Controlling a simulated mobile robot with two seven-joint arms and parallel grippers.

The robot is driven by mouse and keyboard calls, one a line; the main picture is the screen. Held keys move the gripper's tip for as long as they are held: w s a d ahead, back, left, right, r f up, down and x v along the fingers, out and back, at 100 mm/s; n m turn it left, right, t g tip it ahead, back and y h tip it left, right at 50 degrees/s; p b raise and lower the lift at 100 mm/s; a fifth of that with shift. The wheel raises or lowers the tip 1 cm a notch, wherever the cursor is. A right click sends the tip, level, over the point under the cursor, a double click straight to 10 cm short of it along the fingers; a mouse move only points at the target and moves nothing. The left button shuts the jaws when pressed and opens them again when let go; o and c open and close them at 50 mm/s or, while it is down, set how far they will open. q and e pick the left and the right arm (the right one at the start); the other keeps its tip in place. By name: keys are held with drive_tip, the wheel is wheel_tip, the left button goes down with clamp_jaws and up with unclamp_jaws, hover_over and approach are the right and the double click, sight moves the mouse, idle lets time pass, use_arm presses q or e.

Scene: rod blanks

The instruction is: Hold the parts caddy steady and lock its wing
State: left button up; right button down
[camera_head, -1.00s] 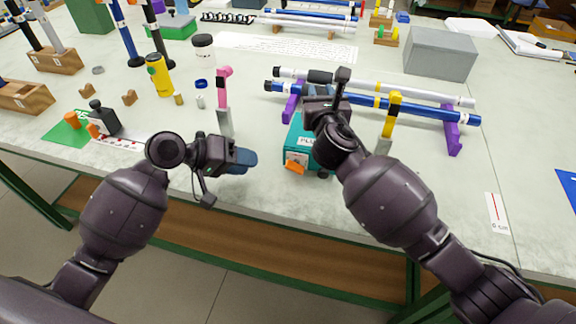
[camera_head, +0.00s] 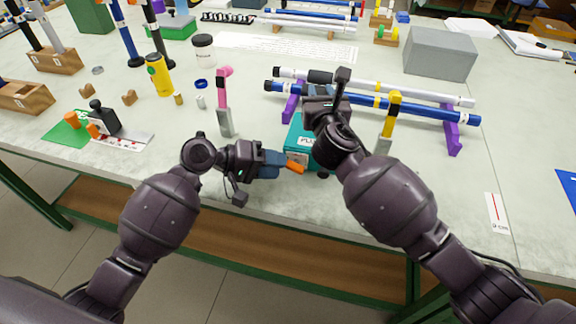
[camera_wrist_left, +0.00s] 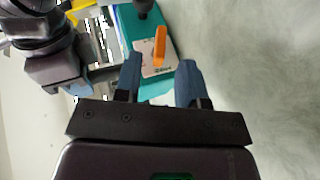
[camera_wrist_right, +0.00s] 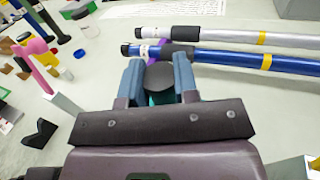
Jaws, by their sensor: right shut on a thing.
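The parts caddy (camera_head: 300,143) is a teal box with a partly hidden label, near the table's front edge. My right gripper (camera_head: 318,93) is over it; in the right wrist view its fingers close on a dark round-topped part (camera_wrist_right: 160,76) of the caddy, with teal below. The orange wing (camera_head: 294,166) is on the caddy's front, on a pale plate (camera_wrist_left: 150,70) in the left wrist view. My left gripper (camera_head: 279,164) is just left of the wing. Its fingers are apart, with the wing (camera_wrist_left: 160,46) ahead of the gap; I cannot tell whether they touch it.
Blue (camera_head: 375,102) and white (camera_head: 400,90) rods lie on purple supports (camera_head: 453,138) behind the caddy. A pink-topped post (camera_head: 223,95) stands left and a yellow-topped post (camera_head: 392,112) right. The table's right front is mostly clear.

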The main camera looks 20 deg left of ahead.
sight(295, 167)
use_arm(q)
drive_tip(key=shift+x, duration=1.8)
clamp_jaws()
